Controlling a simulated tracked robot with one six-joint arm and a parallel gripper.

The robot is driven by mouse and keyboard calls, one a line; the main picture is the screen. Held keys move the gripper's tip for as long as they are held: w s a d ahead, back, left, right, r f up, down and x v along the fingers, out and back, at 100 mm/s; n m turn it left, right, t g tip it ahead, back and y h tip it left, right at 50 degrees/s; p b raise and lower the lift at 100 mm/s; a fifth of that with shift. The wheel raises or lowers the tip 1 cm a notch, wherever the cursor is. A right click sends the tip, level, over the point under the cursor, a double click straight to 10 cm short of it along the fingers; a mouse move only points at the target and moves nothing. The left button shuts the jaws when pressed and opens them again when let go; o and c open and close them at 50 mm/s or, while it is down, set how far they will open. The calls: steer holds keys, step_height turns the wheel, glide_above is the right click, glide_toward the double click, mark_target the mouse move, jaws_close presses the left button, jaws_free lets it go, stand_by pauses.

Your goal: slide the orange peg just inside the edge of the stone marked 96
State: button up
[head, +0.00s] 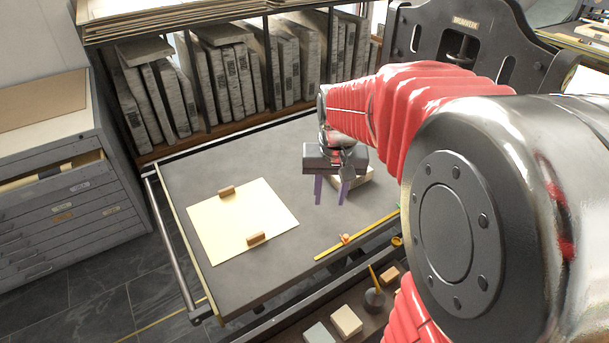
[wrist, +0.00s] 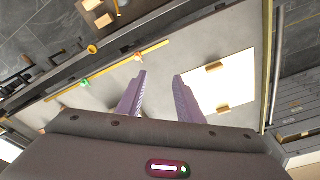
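The orange peg (head: 346,239) sits on a yellow rule (head: 329,251) along the front edge of a grey flat bed (head: 205,168). In the wrist view, the peg (wrist: 138,58) is on the rule, beyond the left fingertip and apart from it. A green peg (wrist: 84,83) sits farther left on the rule there. My gripper (head: 331,197) is open and empty above the bed, behind the orange peg. Its purple fingers (wrist: 160,75) are spread. A pale slab (head: 359,180) lies partly hidden behind my gripper. I cannot read a 96 on any stone.
A cream sheet (head: 240,215) with two brown blocks lies on the bed's left part. A shelf of upright grey stones (head: 240,75) stands behind. A lower tray in front holds pale blocks (head: 346,320) and a dark weighted holder (head: 375,298). My arm hides the right.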

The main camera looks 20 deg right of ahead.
mark_target(346, 236)
steer(key=w+d+f+m+g, duration=0.1)
steer(key=w+d+f+m, duration=0.1)
steer(key=d+f, duration=0.6)
steer(key=shift+w+d+f+g+y, duration=0.2)
steer(key=shift+w+d+g+y, duration=0.15)
steer(key=shift+w+d, duration=0.2)
steer(key=shift+a, duration=0.1)
step_height(346, 236, down, 14)
steer(key=shift+r, duration=0.1)
jaws_close()
stand_by(0.4)
stand_by(0.4)
